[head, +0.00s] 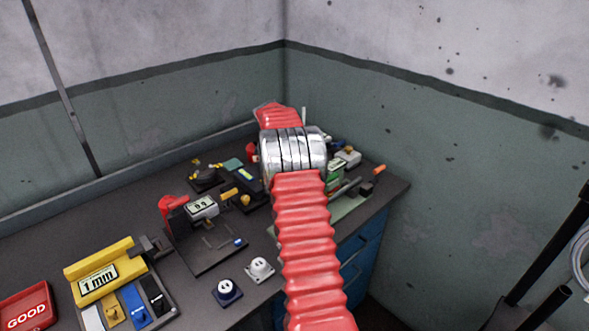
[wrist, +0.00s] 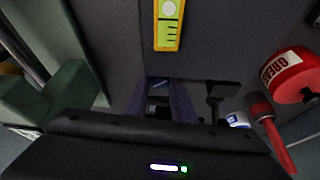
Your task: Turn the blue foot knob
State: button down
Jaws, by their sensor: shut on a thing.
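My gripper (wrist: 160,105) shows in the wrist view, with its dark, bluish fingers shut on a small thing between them. That thing is dim and partly hidden by the fingers, and I cannot tell whether it is the blue foot knob. In the head view my red ribbed arm and its silver joint hide the gripper. A small blue knob (head: 238,241) shows in the head view at the front of a dark plate, below a device with a display (head: 202,207). A white part with a blue end (wrist: 238,119) lies right of the fingers in the wrist view.
A red round container (wrist: 290,72) and a red-handled tool (wrist: 268,125) are close on the right in the wrist view. A yellow gauge (head: 103,267), a red GOOD tray (head: 25,307) and two small sockets (head: 260,268) stand on the dark bench. Walls meet behind it.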

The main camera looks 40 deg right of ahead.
jog(key=shift+s+r+n+t, duration=0.1)
jog(key=shift+n+t, duration=0.5)
jog(key=shift+n, duration=0.9)
jog(key=c, duration=1.5)
grip_release()
jog(key=v, duration=1.3)
jog(key=shift+r, duration=0.3)
